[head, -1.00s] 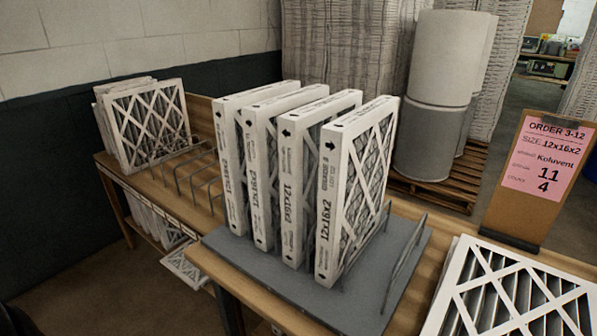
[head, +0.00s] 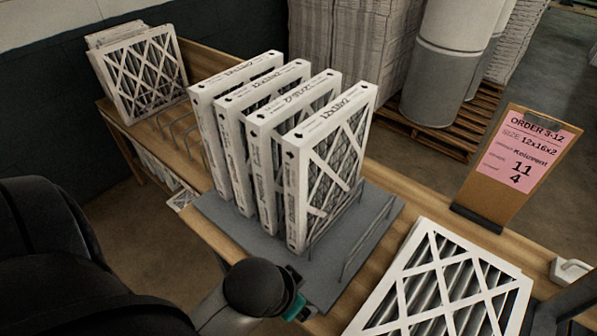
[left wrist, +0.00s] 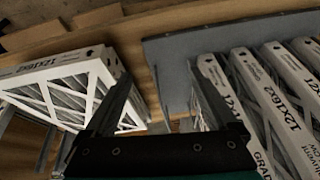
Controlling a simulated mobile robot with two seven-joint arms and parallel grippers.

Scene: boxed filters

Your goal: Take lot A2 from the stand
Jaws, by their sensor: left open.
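Several white-framed pleated filters (head: 333,150) stand upright, side by side, on a grey stand (head: 245,230) with wire dividers. The front one reads 12x16x2; I cannot read a lot mark A2 on any. The filters also show at the right of the left wrist view (left wrist: 262,105), on the grey plate (left wrist: 170,45). My left gripper (left wrist: 158,75) is open with nothing between its fingers, beside the plate's edge. In the head view my left arm reaches in front of the stand; its fingers cannot be made out. My right gripper is not in view.
A flat filter stack (head: 440,285) lies right of the stand. An order board (head: 515,165) with a pink sheet, reading 12x16x2 and Koluvent, stands behind it. More filters (head: 140,75) stand in a rack at the far left. Free wood table (head: 385,180) shows behind the stand.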

